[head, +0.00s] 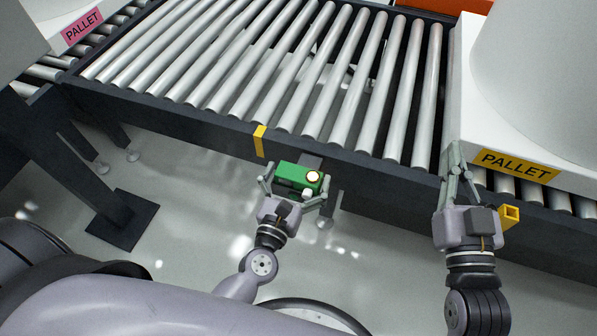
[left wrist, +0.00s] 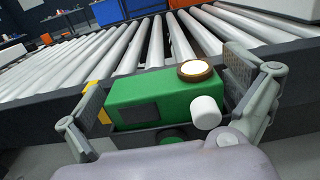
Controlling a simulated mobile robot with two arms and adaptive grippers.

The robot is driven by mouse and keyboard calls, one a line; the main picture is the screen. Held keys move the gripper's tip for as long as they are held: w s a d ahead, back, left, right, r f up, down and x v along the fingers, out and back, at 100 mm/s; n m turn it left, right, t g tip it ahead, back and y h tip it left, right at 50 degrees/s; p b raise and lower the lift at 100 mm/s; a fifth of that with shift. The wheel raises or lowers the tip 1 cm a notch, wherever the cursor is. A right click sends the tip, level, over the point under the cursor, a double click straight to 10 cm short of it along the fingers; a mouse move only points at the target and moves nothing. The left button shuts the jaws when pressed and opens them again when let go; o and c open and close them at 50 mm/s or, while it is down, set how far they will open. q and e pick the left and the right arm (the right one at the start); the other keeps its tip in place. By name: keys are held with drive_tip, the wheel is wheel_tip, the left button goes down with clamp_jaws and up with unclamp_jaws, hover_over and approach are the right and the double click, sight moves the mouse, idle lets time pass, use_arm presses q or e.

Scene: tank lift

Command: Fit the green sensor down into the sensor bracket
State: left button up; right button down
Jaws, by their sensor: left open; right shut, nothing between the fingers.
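The green sensor (head: 296,178) is a box with a round glowing lamp on top and a white knob at its front; it also shows in the left wrist view (left wrist: 160,95). It sits upright at the conveyor's near side, at the dark sensor bracket (head: 311,161). In the left wrist view a dark bracket edge (left wrist: 140,140) runs along the sensor's lower front; how deep it sits is hidden. My left gripper (head: 296,186) is open, with one finger on each side of the sensor and small gaps. My right gripper (head: 454,165) is shut and empty, by the right pallet.
The roller conveyor (head: 270,65) fills the back, with a dark side rail (head: 200,122). A yellow marker (head: 259,141) is on the rail left of the sensor. A large white load with a yellow PALLET label (head: 514,164) stands at right. A yellow square tube (head: 509,215) is beside my right gripper.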

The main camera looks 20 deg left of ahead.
use_arm(q)
drive_tip(key=s, duration=1.1)
drive_tip(key=shift+s+a, duration=0.2)
drive_tip(key=shift+s, duration=0.15)
